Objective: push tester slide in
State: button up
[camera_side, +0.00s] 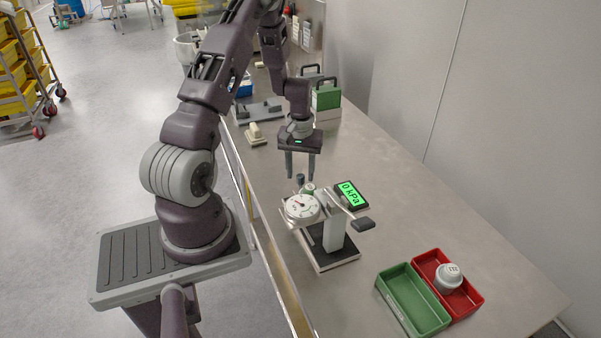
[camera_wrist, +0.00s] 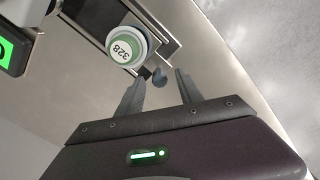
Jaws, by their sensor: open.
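The tester (camera_side: 333,235) stands on the bench with a round dial gauge, a lever with a dark grip and a green display (camera_side: 350,194) reading 0 kPa. A small green-and-white container marked 328 (camera_wrist: 126,47) sits on the tester's slide (camera_wrist: 172,42), partly hidden behind the gauge in the side view. A dark round knob (camera_wrist: 160,76) is at the slide's near end. My gripper (camera_side: 300,178) points down, open and empty, above the knob end. In the wrist view the knob shows between the fingertips; I cannot tell if they touch it.
A green bin (camera_side: 397,306) and a red bin (camera_side: 473,302) stand at the front right; a white-lidded container (camera_side: 448,278) lies in the red one. Green-and-grey cases (camera_side: 326,97) and a grey fixture (camera_side: 258,111) stand behind my gripper.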

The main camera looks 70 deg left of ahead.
jog(key=shift+f, duration=0.3)
grip_shut()
dwell(1.2)
